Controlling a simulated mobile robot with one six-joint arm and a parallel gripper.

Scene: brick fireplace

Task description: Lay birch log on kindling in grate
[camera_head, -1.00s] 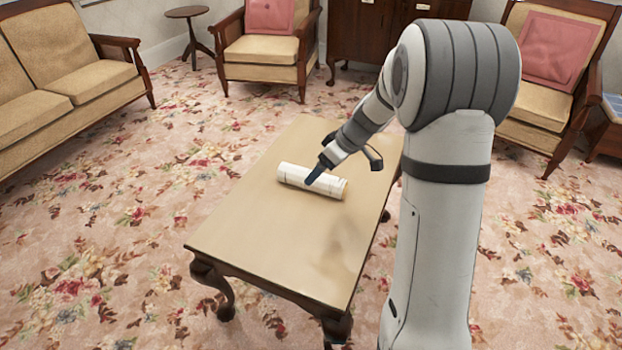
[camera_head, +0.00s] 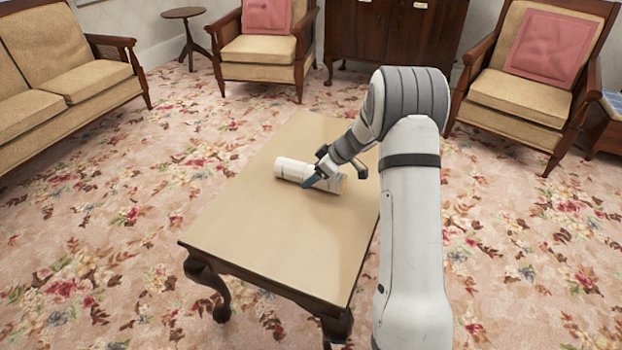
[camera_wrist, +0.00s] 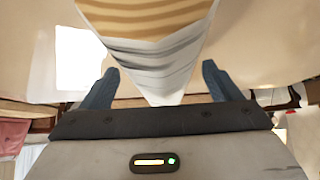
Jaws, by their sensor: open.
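The white birch log (camera_head: 292,169) lies on its side on the wooden table (camera_head: 240,222). My gripper (camera_head: 322,181) is low over the log's right part, one blue finger in front of it. In the wrist view the pale, banded log (camera_wrist: 150,55) fills the upper middle. The two blue fingers of my gripper (camera_wrist: 161,82) stand apart on either side of its lower end. Whether they touch the log I cannot tell. The grate and kindling are not in view.
A sofa (camera_head: 70,65) stands at the left, an armchair (camera_head: 257,48) at the back and another armchair (camera_head: 535,75) at the right. A small round table (camera_head: 184,14) and a dark cabinet (camera_head: 350,35) stand behind. The table's near part is bare.

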